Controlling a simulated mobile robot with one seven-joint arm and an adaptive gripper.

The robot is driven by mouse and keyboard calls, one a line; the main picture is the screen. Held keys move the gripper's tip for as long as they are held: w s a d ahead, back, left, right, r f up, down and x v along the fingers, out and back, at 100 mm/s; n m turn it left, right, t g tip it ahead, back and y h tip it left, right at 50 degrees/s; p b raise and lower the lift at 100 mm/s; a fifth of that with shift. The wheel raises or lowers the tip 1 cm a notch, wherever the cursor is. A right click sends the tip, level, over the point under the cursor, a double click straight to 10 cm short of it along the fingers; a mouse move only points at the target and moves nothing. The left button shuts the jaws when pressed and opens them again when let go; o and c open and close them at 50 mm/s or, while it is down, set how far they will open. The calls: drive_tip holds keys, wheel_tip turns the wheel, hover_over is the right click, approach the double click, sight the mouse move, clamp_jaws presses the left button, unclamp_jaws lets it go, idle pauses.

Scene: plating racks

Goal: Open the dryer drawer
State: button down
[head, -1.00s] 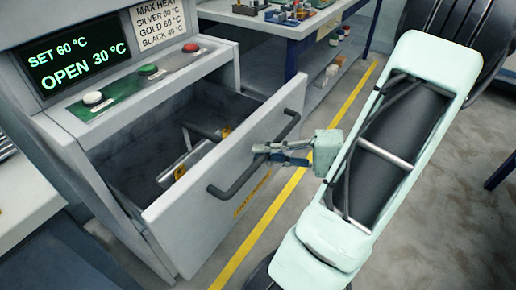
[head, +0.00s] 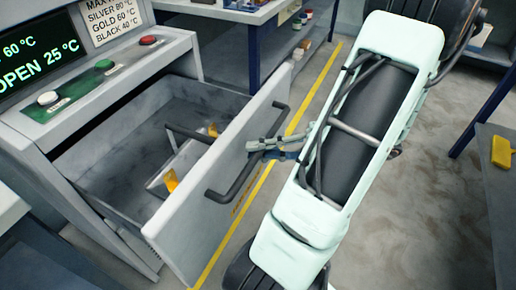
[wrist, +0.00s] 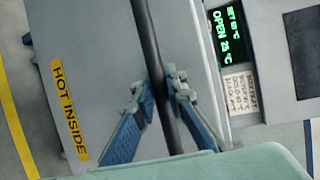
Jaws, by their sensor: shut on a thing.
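The dryer drawer (head: 205,215) is pulled well out of the dryer body (head: 40,125). Its front carries a dark bar handle (head: 236,183), also in the wrist view (wrist: 152,50). My gripper (head: 268,146) is at the middle of the handle; in the wrist view its blue-padded fingers (wrist: 160,98) lie on either side of the bar, shut on it. Inside the drawer a grey rack with a dark bar and yellow-orange end pieces (head: 171,181) shows. The display (head: 40,60) reads OPEN 25 °C. A yellow HOT INSIDE label (wrist: 68,110) is on the drawer front.
White, green and red buttons (head: 104,65) sit on the dryer's ledge. A bench (head: 225,14) with small items stands behind. A yellow floor line (head: 262,185) runs beyond the drawer front. A dark table with a yellow object (head: 502,152) is at right. Floor between is clear.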

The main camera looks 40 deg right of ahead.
drive_tip(key=c, duration=1.9)
unclamp_jaws()
drive_tip(key=shift+c, duration=0.2)
drive_tip(key=v, duration=1.2)
drive_tip(key=shift+s+d+r, duration=0.1)
drive_tip(key=shift+r, duration=0.05)
